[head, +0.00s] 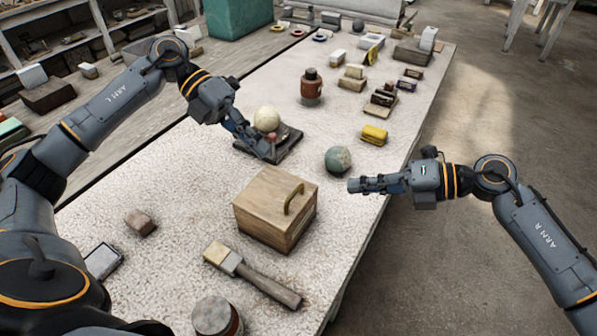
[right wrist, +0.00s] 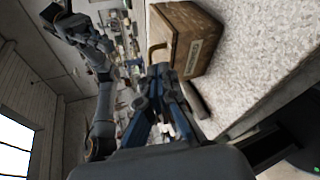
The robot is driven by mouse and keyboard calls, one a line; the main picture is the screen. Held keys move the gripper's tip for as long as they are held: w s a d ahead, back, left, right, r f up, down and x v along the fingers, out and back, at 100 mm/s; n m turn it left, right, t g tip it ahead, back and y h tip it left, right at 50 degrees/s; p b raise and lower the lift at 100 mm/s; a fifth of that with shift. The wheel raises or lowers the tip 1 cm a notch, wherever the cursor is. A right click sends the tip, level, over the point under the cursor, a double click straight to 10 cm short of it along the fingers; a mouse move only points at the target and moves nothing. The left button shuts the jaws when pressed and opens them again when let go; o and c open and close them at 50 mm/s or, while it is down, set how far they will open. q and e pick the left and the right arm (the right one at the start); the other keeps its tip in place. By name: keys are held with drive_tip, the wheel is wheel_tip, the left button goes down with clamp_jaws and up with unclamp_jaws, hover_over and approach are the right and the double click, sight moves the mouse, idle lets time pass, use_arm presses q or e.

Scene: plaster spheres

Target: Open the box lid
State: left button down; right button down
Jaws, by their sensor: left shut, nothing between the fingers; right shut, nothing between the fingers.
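A wooden box (head: 262,221) sits on the speckled table with its lid (head: 268,190) closed. A brass-coloured arched handle (head: 294,198) stands on the lid toward its right side. The box also shows in the right wrist view (right wrist: 195,50), with a label on its side. My left gripper (head: 266,150) is shut and empty behind the box, close to a dark tray with a cream sphere. My right gripper (head: 352,186) is shut and empty to the right of the box, apart from the handle; its fingers also show in the right wrist view (right wrist: 158,72).
A green-grey sphere (head: 338,159) lies close to my right gripper. The cream sphere (head: 266,119) rests at the dark tray (head: 284,152). A wide brush (head: 252,272) lies in front of the box, and a small brown block (head: 140,222) lies left. The table is clear between block and box.

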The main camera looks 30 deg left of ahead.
drive_tip(key=s+a+r+n+t+h, duration=0.35)
drive_tip(key=s+r+n+h, duration=0.25)
drive_tip(key=r+n+h, duration=0.45)
drive_tip(key=n+y, duration=0.1)
drive_tip(key=y, duration=0.2)
hover_over(303, 206)
wheel_tip(303, 206, down, 8)
drive_tip(key=shift+f, duration=0.1)
drive_tip(key=shift+a+r, duration=0.45)
drive_tip(key=shift+r, duration=0.15)
use_arm(q)
drive_tip(key=c, duration=1.4)
unclamp_jaws()
drive_tip(key=shift+c, duration=0.2)
